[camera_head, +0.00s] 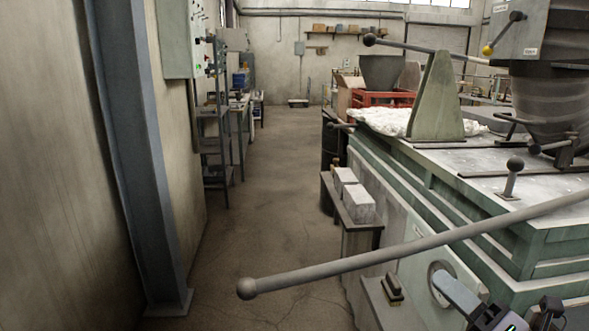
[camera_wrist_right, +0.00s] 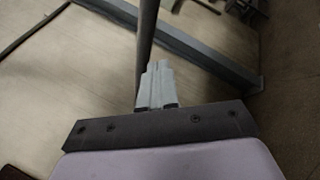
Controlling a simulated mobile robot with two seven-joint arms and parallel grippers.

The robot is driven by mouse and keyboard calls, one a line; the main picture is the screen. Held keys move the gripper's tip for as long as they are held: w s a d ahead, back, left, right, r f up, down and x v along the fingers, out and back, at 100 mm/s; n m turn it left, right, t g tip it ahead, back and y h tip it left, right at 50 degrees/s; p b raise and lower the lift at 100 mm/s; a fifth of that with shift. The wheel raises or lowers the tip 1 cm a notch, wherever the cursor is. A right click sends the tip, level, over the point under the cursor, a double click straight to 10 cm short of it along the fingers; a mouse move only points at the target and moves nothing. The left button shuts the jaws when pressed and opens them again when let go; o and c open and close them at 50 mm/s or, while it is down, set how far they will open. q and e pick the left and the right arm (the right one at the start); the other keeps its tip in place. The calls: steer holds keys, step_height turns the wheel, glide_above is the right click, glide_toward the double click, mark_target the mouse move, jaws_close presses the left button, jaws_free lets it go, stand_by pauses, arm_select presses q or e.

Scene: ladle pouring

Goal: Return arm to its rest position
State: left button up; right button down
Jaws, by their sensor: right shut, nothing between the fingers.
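My right gripper (camera_head: 441,279) is at the lower right of the head view, low beside the green machine. Its fingers are together and empty in the right wrist view (camera_wrist_right: 156,72). A long grey lever bar (camera_head: 400,257) with a ball end crosses the head view above the gripper, rising to the right. In the wrist view a dark bar (camera_wrist_right: 148,30) runs up behind the fingertips; I cannot tell how far off it is. In the head view the fingers overlap a round hub on the machine's side. My left gripper is not in view.
The green machine (camera_head: 435,175) fills the right side, with a dark ladle-like vessel (camera_head: 550,105) above it. A side shelf holds pale blocks (camera_head: 358,203), and a brush (camera_head: 392,290) lies lower down. A steel column (camera_head: 140,150) stands left. The aisle floor (camera_head: 265,190) between is clear.

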step_height(320, 180, down, 13)
steer(key=s+m+h, duration=0.3)
steer(key=m+h, duration=0.3)
steer(key=m, duration=0.7)
steer(key=s+a+f+m+g+h, duration=0.1)
steer(key=s+a+f+m+g, duration=0.1)
steer(key=s+f+m, duration=0.5)
steer(key=s+a+f+m+g+h+b, duration=0.1)
steer(key=s+f+m+g, duration=0.4)
steer(key=f, duration=0.8)
steer(key=s+a+m+h, duration=0.1)
steer(key=s+m, duration=0.2)
steer(key=m, duration=0.1)
steer(key=shift+f, duration=0.4)
